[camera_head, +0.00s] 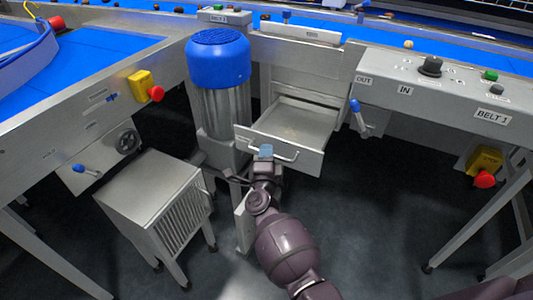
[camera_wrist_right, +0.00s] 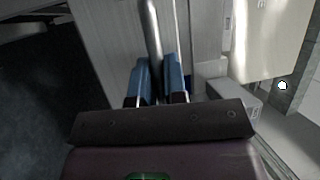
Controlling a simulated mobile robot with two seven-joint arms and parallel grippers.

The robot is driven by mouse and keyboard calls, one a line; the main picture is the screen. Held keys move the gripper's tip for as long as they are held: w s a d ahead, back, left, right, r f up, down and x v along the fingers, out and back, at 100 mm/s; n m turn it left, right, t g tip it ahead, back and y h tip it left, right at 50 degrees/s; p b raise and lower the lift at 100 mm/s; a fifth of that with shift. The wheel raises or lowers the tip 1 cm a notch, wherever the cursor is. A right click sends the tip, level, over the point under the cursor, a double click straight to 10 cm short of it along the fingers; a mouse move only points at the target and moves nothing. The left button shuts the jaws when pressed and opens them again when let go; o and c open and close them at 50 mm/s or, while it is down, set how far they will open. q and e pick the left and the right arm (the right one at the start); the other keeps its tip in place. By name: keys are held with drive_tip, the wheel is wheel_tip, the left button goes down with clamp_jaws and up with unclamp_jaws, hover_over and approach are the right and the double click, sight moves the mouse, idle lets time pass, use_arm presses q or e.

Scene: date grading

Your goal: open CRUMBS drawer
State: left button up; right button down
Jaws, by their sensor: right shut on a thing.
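The metal drawer (camera_head: 292,120) in the middle of the head view is pulled out of its housing under the belt, and its inside shows as a bare tray. No lettering on its front can be read. Its bar handle (camera_head: 287,156) runs along the drawer front. My right gripper (camera_head: 266,150) is shut on the handle toward its left end. In the right wrist view, the two blue fingers (camera_wrist_right: 158,80) close around the handle bar (camera_wrist_right: 153,35). My left gripper is not in view.
A blue-capped motor (camera_head: 220,95) stands left of the drawer. A vented metal cabinet (camera_head: 155,205) is at lower left. The BELT 1 control panel (camera_head: 445,90) is on the right, with a blue-knobbed lever (camera_head: 356,108) near the drawer.

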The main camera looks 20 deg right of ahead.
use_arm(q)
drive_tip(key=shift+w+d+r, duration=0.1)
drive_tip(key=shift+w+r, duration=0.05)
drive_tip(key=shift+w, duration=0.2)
use_arm(e)
drive_tip(key=c, duration=1.2)
unclamp_jaws()
drive_tip(key=shift+a, duration=0.1)
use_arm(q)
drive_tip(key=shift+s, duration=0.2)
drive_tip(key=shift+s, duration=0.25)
use_arm(e)
drive_tip(key=shift+s+f, duration=0.1)
